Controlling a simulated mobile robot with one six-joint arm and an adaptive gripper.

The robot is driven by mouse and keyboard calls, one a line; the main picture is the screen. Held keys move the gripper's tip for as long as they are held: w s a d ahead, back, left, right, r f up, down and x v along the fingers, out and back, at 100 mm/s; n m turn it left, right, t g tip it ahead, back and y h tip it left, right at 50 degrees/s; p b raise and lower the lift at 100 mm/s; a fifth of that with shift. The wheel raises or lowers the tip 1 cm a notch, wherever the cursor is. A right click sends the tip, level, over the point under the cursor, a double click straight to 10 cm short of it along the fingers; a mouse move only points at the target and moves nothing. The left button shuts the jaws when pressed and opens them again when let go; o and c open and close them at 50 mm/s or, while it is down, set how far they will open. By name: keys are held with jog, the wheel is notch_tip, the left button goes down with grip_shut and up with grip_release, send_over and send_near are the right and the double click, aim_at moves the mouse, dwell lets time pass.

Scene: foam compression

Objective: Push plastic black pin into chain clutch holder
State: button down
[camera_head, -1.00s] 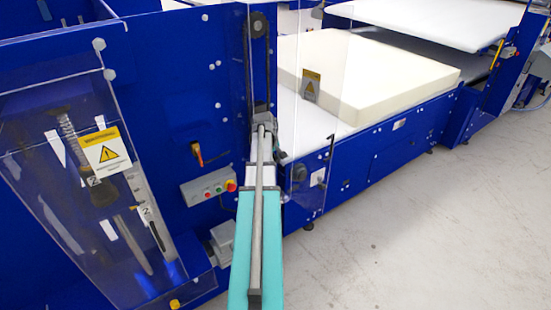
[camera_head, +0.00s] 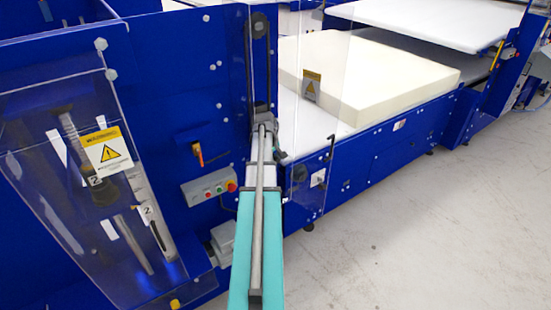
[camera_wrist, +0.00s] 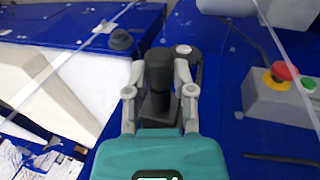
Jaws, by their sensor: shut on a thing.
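A black plastic pin (camera_wrist: 159,66) stands between the two grey fingers of my gripper (camera_wrist: 161,78) in the wrist view. The fingers are closed against its sides. A dark blocky part shows below the pin between the finger bases; I cannot tell whether it belongs to the pin or to the holder. In the head view my gripper (camera_head: 265,127) is at the blue machine upright, small and partly hidden by my arm. The chain clutch holder cannot be made out clearly, and whether the pin touches it cannot be told.
A control box (camera_head: 208,187) with a red button is left of my arm; the red button (camera_wrist: 285,71) also shows in the wrist view. A cream foam block (camera_head: 390,75) lies on the white conveyor at right. Clear guards (camera_head: 320,100) stand close by. The floor at right is clear.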

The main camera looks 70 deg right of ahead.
jog(key=shift+w+d+r+t, duration=0.2)
jog(key=shift+d+t, duration=0.1)
jog(key=shift+d, duration=0.15)
dwell(0.7)
jog(key=shift+s+d+f+n+y, duration=0.2)
jog(key=shift+d+f+n+y, duration=0.15)
jog(key=shift+d, duration=0.1)
jog(key=shift+a, duration=0.2)
jog(key=shift+c, duration=1.9)
grip_release()
jog(key=shift+f, duration=0.15)
jog(key=shift+a, duration=0.2)
jog(key=shift+s+a, duration=0.2)
jog(key=shift+s, duration=0.1)
jog(key=shift+s+a, duration=0.65)
jog(key=shift+s, duration=0.2)
jog(key=shift+s+a, duration=0.65)
jog(key=shift+s, duration=0.2)
